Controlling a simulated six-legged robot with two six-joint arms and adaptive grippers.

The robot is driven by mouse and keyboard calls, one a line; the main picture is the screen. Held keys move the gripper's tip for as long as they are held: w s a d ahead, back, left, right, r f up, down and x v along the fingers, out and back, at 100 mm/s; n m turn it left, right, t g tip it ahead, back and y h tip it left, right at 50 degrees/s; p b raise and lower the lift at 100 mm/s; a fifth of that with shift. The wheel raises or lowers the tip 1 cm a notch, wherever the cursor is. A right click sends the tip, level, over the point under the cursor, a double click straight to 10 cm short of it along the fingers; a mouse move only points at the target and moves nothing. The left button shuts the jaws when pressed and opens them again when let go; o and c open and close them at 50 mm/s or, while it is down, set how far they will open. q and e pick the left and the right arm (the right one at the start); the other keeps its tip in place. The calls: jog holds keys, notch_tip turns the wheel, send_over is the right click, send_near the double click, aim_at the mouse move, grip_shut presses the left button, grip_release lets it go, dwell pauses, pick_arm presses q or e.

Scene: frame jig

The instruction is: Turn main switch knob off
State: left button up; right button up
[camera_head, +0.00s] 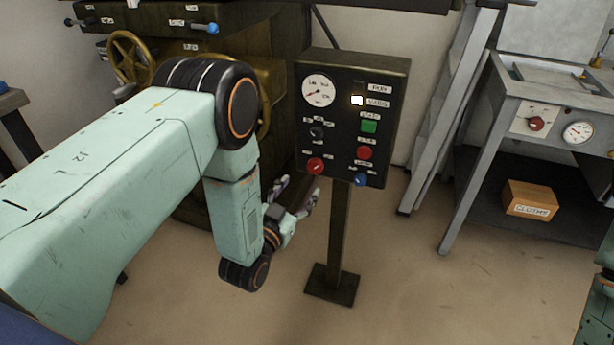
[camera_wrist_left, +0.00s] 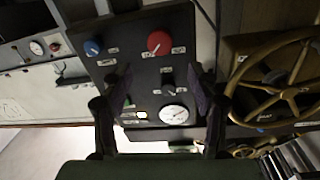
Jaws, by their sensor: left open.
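A dark control panel (camera_head: 385,68) stands on a post. A red knob (camera_head: 315,166) sits at its lower left and a black selector knob (camera_head: 316,132) above that. The labels are too small to tell which is the main switch. My left gripper (camera_head: 295,192) is open and empty, just below and left of the panel in the head view. In the left wrist view the panel is upside down: the red knob (camera_wrist_left: 159,42) shows beyond and between the open fingers (camera_wrist_left: 163,92), and the black selector (camera_wrist_left: 167,77) lies between them. My right gripper is out of view.
The panel also has a gauge (camera_head: 318,90), a lit white lamp (camera_head: 357,100), a green button (camera_head: 369,126), a red button (camera_head: 364,153) and a blue knob (camera_head: 361,180). A brass handwheel (camera_head: 130,58) is at the left. A grey bench (camera_head: 505,85) stands at the right.

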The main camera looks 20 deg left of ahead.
aim_at(314, 168)
pick_arm(q)
jog(key=w, duration=0.2)
jog(key=w+b, duration=0.1)
jog(key=w, duration=0.1)
jog(key=w+b, duration=0.1)
jog(key=w, duration=0.2)
jog(key=shift+d+f, duration=0.15)
jog(key=shift+d, duration=0.2)
jog(key=shift+w, duration=0.55)
jog(key=shift+s, duration=0.1)
jog(key=c, duration=1.2)
